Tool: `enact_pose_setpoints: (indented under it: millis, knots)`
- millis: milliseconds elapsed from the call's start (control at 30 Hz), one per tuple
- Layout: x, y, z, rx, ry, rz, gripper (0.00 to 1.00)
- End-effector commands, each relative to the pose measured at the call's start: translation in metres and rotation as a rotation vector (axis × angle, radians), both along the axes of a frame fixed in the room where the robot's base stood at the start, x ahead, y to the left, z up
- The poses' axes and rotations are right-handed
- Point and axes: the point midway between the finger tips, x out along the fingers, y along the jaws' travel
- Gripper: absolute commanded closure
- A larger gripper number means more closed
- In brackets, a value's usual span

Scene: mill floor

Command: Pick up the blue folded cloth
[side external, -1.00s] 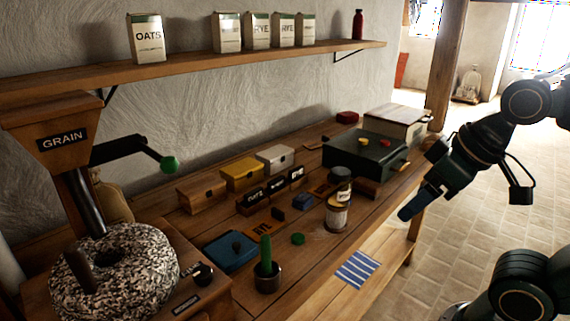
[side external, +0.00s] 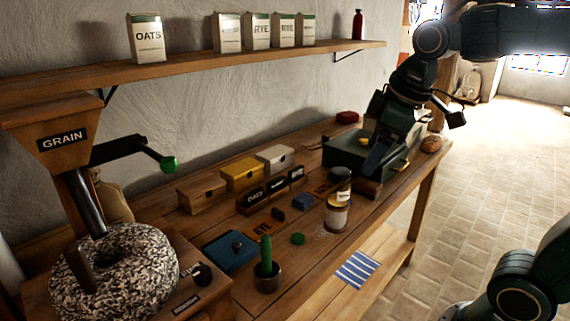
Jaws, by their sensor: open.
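The dark green box (side external: 343,152) stands by my gripper. Small black label blocks (side external: 272,189), wooden boxes (side external: 201,192) and a green-handled tool in a pot (side external: 266,268) are near the cloth. A blue-and-white striped cloth (side external: 357,269) lies on the lower shelf. A wall shelf (side external: 200,70) runs above.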

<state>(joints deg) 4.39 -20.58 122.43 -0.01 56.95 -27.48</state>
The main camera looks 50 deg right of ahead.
Motion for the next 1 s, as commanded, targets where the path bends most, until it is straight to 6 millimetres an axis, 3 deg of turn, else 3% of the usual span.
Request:
enact_pose_setpoints:
  millis: [467, 767, 1000]
  knots:
    - [0.107, -0.036, -0.003, -0.121, 0.127, 0.345, 0.31]
    - [0.169, -0.066, -0.027, -0.17, 0.199, 0.572, 0.31]
    - [0.213, -0.093, -0.058, -0.193, 0.252, 0.757, 0.31]
